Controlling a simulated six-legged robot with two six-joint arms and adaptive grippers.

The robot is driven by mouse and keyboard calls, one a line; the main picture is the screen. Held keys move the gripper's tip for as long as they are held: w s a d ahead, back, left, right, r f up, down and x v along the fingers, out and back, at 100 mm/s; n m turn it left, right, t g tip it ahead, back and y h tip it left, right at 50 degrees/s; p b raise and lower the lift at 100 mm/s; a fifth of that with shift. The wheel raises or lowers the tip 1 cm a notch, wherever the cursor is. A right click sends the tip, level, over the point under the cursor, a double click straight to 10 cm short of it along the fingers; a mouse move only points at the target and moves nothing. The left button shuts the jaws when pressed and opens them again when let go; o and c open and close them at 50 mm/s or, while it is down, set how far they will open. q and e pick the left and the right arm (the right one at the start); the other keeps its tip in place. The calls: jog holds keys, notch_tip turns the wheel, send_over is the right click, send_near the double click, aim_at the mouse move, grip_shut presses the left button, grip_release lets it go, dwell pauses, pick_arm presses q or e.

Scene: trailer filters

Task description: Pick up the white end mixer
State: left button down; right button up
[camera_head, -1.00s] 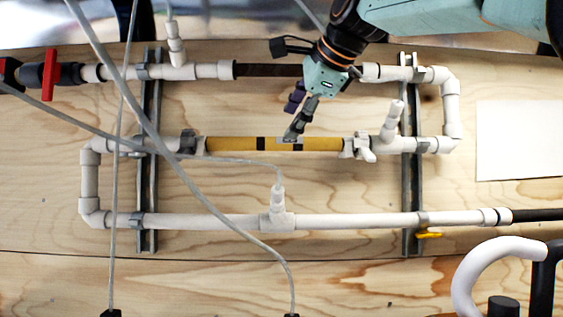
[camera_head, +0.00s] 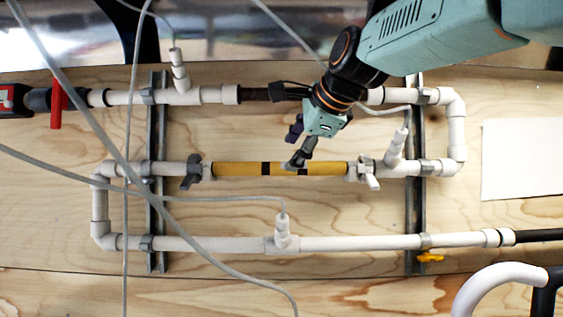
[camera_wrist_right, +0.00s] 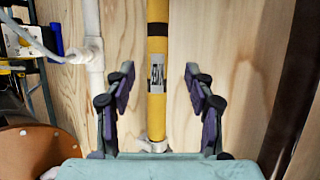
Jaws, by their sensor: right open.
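A yellow tube (camera_head: 235,169) with black bands and a grey label sits level in the middle run of the white pipe rig. I cannot tell for sure that it is the white end mixer. White fittings join it at both ends. My right gripper (camera_head: 298,158) is open at the tube, just right of its middle, and partly hides it. In the right wrist view, the tube (camera_wrist_right: 157,105) runs between the spread purple fingers (camera_wrist_right: 160,95), with a visible gap on both sides. My left gripper is not in view.
A left clamp (camera_head: 192,171) and a right clamp (camera_head: 367,172) flank the tube. White pipes run above and below it. Loose grey cables (camera_head: 150,165) cross the left side. A white sheet (camera_head: 523,158) lies at right.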

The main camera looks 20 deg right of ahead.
aim_at(282, 164)
jog(key=shift+w+a+f+p, duration=0.1)
jog(key=shift+w+a+p, duration=0.05)
jog(key=shift+w+p, duration=0.25)
jog(key=p+x, duration=0.1)
jog(key=x, duration=0.3)
jog(key=shift+s+a+f, duration=0.1)
jog(key=shift+a+f, duration=0.05)
jog(key=shift+w+f, duration=0.25)
jog(key=shift+w, duration=0.15)
jog(key=shift+s, duration=0.15)
jog(key=shift+c, duration=0.2)
jog(key=shift+w, duration=0.2)
jog(key=c, duration=0.6)
jog(key=shift+c, duration=1.4)
jog(key=shift+s, duration=0.15)
grip_shut()
jog(key=shift+r, duration=0.1)
